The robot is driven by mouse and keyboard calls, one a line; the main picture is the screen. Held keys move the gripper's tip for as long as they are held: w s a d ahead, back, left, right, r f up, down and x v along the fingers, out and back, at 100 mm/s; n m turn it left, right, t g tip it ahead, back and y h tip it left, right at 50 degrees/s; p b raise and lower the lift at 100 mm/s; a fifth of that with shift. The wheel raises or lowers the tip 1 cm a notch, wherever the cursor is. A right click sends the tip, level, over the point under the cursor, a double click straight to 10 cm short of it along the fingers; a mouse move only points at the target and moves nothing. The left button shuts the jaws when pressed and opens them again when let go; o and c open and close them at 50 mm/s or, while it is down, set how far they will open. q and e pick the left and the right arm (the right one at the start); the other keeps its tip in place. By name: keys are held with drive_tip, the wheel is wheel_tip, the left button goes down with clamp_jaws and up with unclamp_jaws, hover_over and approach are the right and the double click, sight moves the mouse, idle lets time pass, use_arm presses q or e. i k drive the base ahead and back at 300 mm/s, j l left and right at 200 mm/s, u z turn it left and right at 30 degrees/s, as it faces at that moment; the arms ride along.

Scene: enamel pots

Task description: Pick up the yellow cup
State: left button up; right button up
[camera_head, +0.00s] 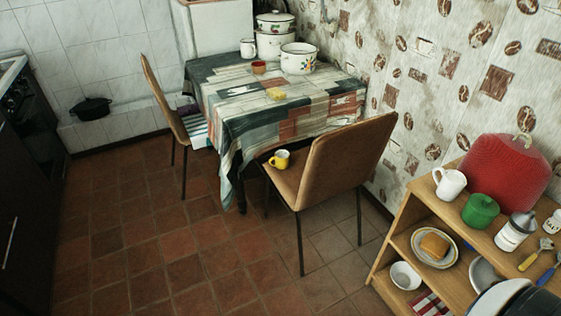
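A yellow cup (280,159) with a pale inside stands on the seat of the near brown chair (342,160), close to the hanging edge of the tablecloth. Its handle appears to point left. Nothing is touching the cup from above, and the chair's backrest rises to its right. Neither of my grippers shows in the head view.
A table (225,120) with a patchwork cloth holds enamel pots (299,58), a white mug (248,48) and a red cup (259,67). Another chair (165,100) stands left. A wooden shelf (405,243) with crockery is at right. The tiled floor at lower left is clear.

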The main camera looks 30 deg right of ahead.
sight(282, 157)
drive_tip(key=z, duration=0.4)
drive_tip(key=i+j+z, duration=0.8)
drive_tip(key=i+j, duration=0.05)
drive_tip(key=i, duration=0.15)
